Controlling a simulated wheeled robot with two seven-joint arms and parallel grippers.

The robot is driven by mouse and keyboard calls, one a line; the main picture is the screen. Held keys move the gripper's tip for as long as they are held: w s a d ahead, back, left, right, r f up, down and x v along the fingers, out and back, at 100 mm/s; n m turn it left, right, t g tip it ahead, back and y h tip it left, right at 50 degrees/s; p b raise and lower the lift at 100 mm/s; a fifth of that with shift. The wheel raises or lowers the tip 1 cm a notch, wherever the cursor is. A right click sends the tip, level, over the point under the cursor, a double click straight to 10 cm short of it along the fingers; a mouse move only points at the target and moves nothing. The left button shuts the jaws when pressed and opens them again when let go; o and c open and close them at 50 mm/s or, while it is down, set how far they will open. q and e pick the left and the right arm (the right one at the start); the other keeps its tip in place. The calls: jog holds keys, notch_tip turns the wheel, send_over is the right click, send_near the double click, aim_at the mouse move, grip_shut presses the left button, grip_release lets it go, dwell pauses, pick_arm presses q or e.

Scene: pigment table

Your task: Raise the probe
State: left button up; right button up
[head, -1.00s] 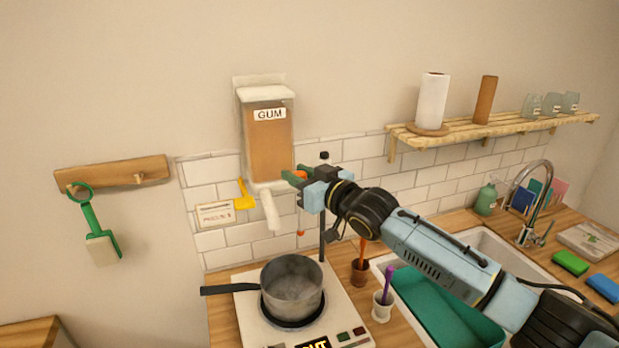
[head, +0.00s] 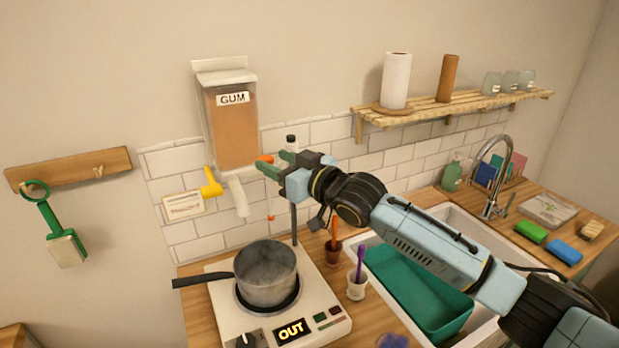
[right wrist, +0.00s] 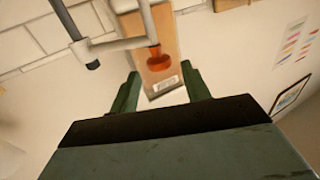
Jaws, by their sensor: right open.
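The probe's orange-red knob (head: 266,159) shows at the fingertips of my right gripper (head: 272,165). In the right wrist view the knob (right wrist: 158,62) lies ahead of and between the two spread green fingers of the gripper (right wrist: 160,80), with a gap on each side. The knob joins a grey arm on a dark upright rod (head: 294,222) behind the hot plate. A small orange-red piece (head: 270,217) shows lower down, above the far rim of the pot (head: 266,275); whether it is the probe's lower end is unclear. My left gripper is out of sight.
The pot stands on a hot plate (head: 325,333) whose display reads OUT. The GUM dispenser (head: 232,128) with a yellow lever (head: 211,184) hangs on the wall close behind the gripper. Two small cups with sticks, one a white cup (head: 357,289), and a green basin (head: 415,290) lie below my right arm.

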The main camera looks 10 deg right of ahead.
jog(key=b+v, duration=0.1)
jog(key=v, duration=0.8)
jog(key=shift+s+d+b, duration=0.2)
jog(key=shift+s+b, duration=0.05)
jog(key=shift+b, duration=0.1)
